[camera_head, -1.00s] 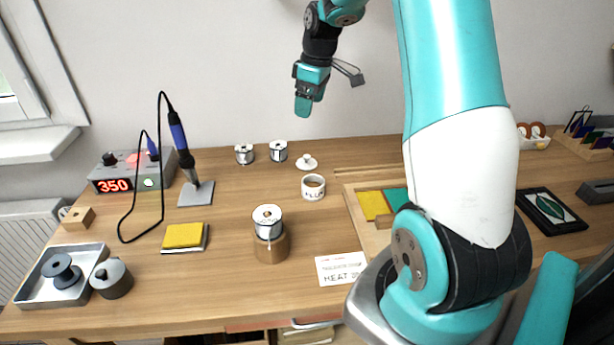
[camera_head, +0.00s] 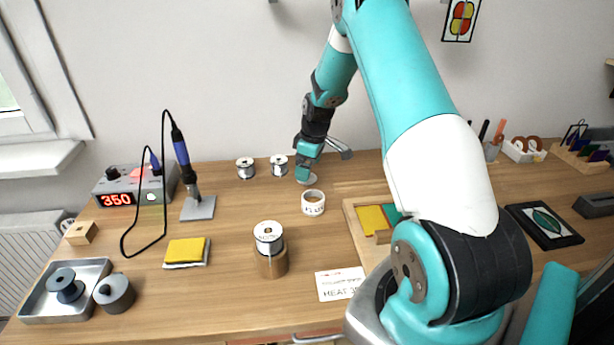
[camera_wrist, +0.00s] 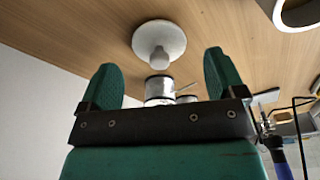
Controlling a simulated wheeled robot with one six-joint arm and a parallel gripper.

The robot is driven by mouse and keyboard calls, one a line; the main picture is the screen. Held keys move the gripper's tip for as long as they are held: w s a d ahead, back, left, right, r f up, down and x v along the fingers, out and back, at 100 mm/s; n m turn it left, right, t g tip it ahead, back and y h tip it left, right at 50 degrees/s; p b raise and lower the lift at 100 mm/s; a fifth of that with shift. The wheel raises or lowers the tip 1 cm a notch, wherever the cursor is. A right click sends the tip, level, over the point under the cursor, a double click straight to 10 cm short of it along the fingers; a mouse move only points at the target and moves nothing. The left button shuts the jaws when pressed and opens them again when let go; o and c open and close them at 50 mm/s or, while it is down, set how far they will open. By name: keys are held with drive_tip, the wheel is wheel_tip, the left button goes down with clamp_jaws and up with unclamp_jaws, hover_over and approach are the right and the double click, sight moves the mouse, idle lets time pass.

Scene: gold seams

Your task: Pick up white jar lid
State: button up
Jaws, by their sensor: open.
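The white jar lid (camera_wrist: 159,42) is a round disc with a knob, lying on the wooden table in the wrist view. It sits ahead of my open gripper (camera_wrist: 160,80), roughly midway between the two green fingers and just beyond their tips. In the head view my gripper (camera_head: 305,178) is low over the back of the table and mostly hides the lid (camera_head: 311,181); only part of its pale rim shows. The fingers hold nothing. I cannot tell the exact gap between fingers and lid.
A wooden tray (camera_head: 352,222) lies to the right.

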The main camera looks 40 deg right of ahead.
drive_tip(key=shift+w+f, duration=0.25)
drive_tip(key=shift+f, duration=1.05)
drive_tip(key=c, duration=1)
drive_tip(key=shift+r, duration=0.1)
